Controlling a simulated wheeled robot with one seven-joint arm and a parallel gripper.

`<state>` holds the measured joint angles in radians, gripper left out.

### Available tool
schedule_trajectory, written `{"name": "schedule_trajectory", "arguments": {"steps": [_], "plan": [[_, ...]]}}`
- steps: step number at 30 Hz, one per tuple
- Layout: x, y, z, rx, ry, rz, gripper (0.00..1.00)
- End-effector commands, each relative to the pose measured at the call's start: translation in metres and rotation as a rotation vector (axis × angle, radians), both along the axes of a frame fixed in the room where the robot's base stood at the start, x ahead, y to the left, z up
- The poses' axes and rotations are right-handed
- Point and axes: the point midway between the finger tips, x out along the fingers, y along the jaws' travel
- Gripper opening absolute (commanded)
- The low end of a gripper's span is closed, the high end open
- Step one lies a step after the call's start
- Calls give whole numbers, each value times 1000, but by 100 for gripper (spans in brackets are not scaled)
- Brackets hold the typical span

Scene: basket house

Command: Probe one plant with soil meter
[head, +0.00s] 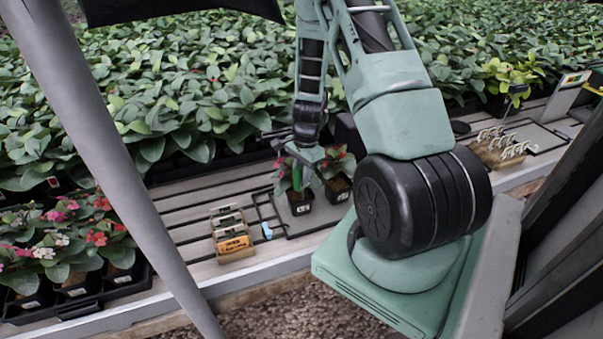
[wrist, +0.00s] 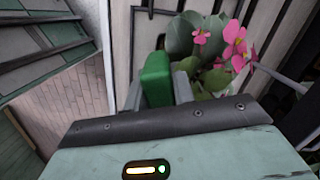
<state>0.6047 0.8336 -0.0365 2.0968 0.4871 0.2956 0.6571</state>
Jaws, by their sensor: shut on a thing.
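My gripper (head: 303,158) is shut on a green soil meter (head: 297,176), held upright at the plants on the bench. The meter's green body (wrist: 157,78) shows between the fingers in the wrist view. A black potted plant (head: 300,205) with a white label stands directly below the gripper. Pink flowers (wrist: 235,35) and green leaves lie right of the fingers in the wrist view. The meter's probe is hidden, so I cannot tell whether it is in the soil.
A wooden box (head: 233,240) with small items stands left on the slatted bench (head: 190,222). A tray of flowering plants (head: 75,305) is at the left, and a box of white-handled tools (head: 497,150) at the right. Dense leafy plants (head: 190,85) fill the back.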

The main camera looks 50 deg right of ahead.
Motion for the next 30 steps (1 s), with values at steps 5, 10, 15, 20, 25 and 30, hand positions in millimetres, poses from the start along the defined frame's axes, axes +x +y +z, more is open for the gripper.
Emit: {"name": "schedule_trajectory", "arguments": {"steps": [5,10,15,20,25,30], "plan": [[0,0,0,0,0,0,2],[0,0,-4,0,0,0,2],[0,0,-15,0,0,0,2],[0,0,-24,0,0,0,2],[0,0,-28,-1,0,0,2],[0,0,-27,0,0,0,2]]}}
